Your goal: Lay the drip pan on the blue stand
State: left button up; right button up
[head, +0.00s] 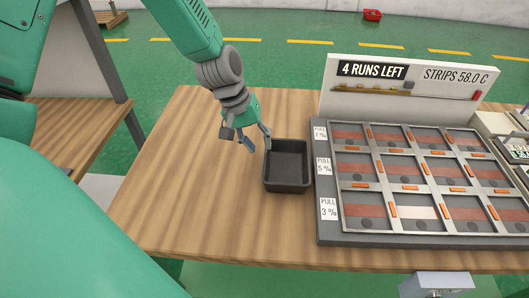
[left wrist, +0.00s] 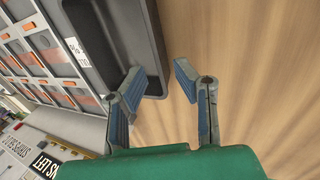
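The drip pan, a dark grey rectangular tray (head: 287,184), lies upright on the wooden table, left of the panelled board. It also shows at the top of the left wrist view (left wrist: 152,40). My left gripper (head: 256,141) is at the pan's left side, near its far left corner. In the left wrist view its blue-padded fingers (left wrist: 160,76) are apart, with the pan's wall lying between the tips in the picture. I cannot tell whether they touch the wall. No blue stand can be made out for sure, and my right gripper is not in view.
The wooden table (head: 215,215) is bare left of the pan. The framed board (head: 330,238) with orange-marked cells stands close to the pan's right. Behind it rises a sign panel (head: 440,100). A light grey box (head: 437,284) shows at the table's front edge.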

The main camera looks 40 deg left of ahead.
pick_arm(q)
jog(key=v, duration=0.6)
jog(key=o, duration=0.6)
jog(key=shift+r+p, duration=0.3)
jog(key=shift+r, duration=0.1)
jog(key=shift+c, duration=0.2)
jog(key=o, duration=1.2)
jog(key=shift+w+d+r+g+p, duration=0.25)
jog(key=shift+w+d+r+p, duration=0.1)
jog(key=shift+d+p, duration=0.2)
jog(key=shift+w+d+r+g+p, duration=0.25)
jog(key=shift+d+r+p, duration=0.2)
jog(key=shift+d, duration=0.1)
jog(key=shift+c, duration=0.2)
jog(key=w+d+g+y+p, duration=0.2)
jog(key=w+d+y+p, duration=0.15)
jog(key=d, duration=0.25)
jog(key=shift+h, duration=0.45)
jog(key=f, duration=0.7)
jog(key=shift+s+a+f+p, duration=0.1)
jog(key=shift+s+f+p, duration=0.1)
jog(key=shift+s+p, duration=0.15)
send_over(286, 172)
notch_tip(286, 172, down, 4)
jog(key=shift+w+f+p, duration=0.1)
jog(key=shift+w+p, duration=0.05)
jog(key=shift+p, duration=0.25)
jog(key=shift+f, duration=0.4)
